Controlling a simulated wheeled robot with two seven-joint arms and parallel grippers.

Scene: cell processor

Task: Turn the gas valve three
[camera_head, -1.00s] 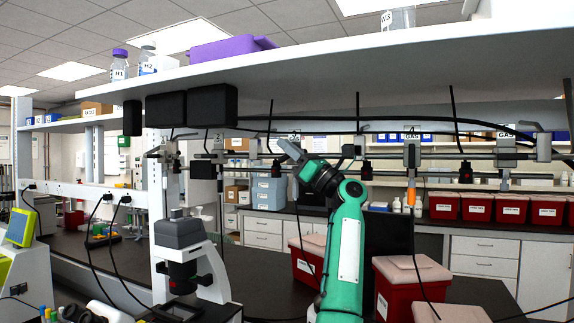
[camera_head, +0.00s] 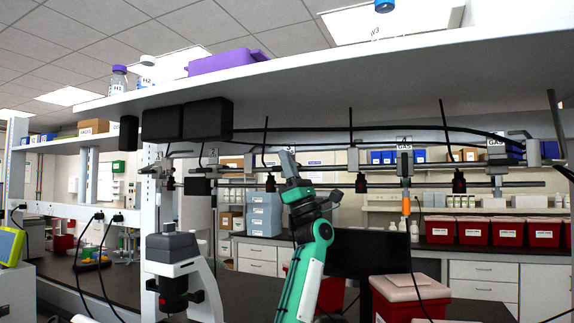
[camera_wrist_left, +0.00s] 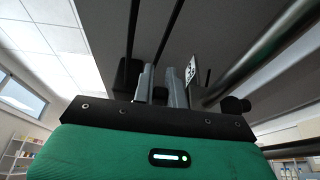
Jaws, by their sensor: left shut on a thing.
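Gas valve three hangs on the rail under the shelf. It is mostly hidden behind my gripper in the head view; a small part of it shows between the fingers in the left wrist view (camera_wrist_left: 160,96). My left gripper (camera_head: 288,163), on the green arm, reaches up to the rail with its fingers nearly upright. Its fingers also show in the left wrist view (camera_wrist_left: 161,84), close together and shut on the valve. A number sign (camera_wrist_left: 191,70) hangs just right of the fingers there. My right gripper is not in view.
The valve marked 4 (camera_head: 404,168) hangs to the right on the same rail. Black cables run under the shelf (camera_head: 350,85). A microscope (camera_head: 174,262) stands at lower left, and red bins with pale lids (camera_head: 400,305) stand at lower right.

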